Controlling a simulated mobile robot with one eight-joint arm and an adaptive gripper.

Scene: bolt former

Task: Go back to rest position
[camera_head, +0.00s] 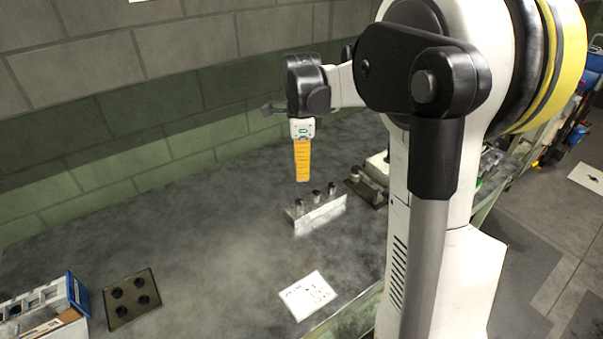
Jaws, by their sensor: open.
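My gripper (303,160) hangs from my arm in the middle of the head view, its yellow fingers pointing down. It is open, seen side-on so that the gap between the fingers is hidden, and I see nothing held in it. It appears above the worktable (200,240), just behind and left of a light metal block (318,215) with several dark cylindrical pieces standing on it. I cannot tell its exact height above the table.
A dark plate (132,299) with several round black spots lies at the lower left, beside a blue and white box (62,296). A white paper sheet (307,295) lies near the front edge. Another dark fixture (366,190) stands right of the block. A brick wall (130,100) runs behind.

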